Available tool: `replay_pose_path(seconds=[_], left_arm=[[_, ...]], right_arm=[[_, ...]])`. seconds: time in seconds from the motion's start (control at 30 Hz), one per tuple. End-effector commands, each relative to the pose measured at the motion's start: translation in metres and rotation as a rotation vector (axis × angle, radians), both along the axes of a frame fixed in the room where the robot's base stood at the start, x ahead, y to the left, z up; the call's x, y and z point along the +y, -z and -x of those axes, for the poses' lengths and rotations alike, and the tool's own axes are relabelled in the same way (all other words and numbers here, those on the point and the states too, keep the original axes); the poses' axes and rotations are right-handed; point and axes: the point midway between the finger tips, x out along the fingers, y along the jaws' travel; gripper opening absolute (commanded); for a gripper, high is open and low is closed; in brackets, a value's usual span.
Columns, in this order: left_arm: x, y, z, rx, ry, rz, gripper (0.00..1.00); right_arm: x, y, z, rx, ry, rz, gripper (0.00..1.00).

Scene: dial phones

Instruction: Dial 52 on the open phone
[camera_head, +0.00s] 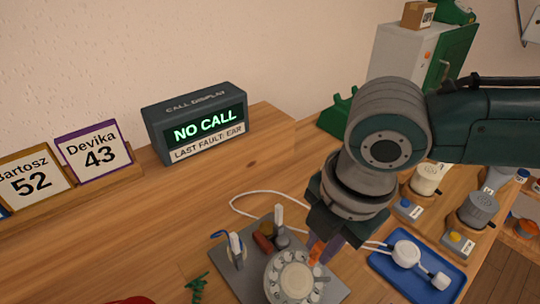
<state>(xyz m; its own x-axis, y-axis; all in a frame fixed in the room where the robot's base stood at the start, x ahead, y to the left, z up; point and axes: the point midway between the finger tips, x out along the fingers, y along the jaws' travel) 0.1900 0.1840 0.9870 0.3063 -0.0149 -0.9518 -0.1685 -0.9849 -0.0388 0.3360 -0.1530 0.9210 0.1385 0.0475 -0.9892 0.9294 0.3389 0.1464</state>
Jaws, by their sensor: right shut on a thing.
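The open phone (335,291) is a grey base plate with bare parts on it, near the bottom middle of the head view. Its pale round dial (294,279) with finger holes faces up, its lower edge close to the frame edge. My right gripper (318,248) points down at the dial's upper right side. It is shut on a small orange piece (315,251); the lower end is close to the dial, and I cannot tell whether it touches. The call display (208,129) reads NO CALL and LAST FAULT: EAR. A card (34,178) reads Bartosz 52. My left gripper is not in view.
A card reading Devika 43 (97,154) stands beside the Bartosz card. A blue tray (384,270) holds a white handset (407,253). Grey units (479,209) stand at right, a green-doored cabinet (409,55) behind.

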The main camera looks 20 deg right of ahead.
Motion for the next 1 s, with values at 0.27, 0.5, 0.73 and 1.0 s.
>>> replay_pose_path(seconds=[0.27,0.5,0.73,1.0], left_arm=[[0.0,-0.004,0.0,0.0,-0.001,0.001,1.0],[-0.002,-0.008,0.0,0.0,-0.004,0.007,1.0],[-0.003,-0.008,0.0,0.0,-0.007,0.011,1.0],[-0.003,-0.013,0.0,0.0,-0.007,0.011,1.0]], right_arm=[[-0.001,0.001,0.004,0.001,0.0,0.0,0.0],[-0.003,0.005,0.011,0.001,0.0,-0.001,0.0],[-0.003,0.005,0.011,0.0,0.0,-0.001,0.0],[-0.004,0.007,0.016,0.001,0.0,-0.001,0.0]])
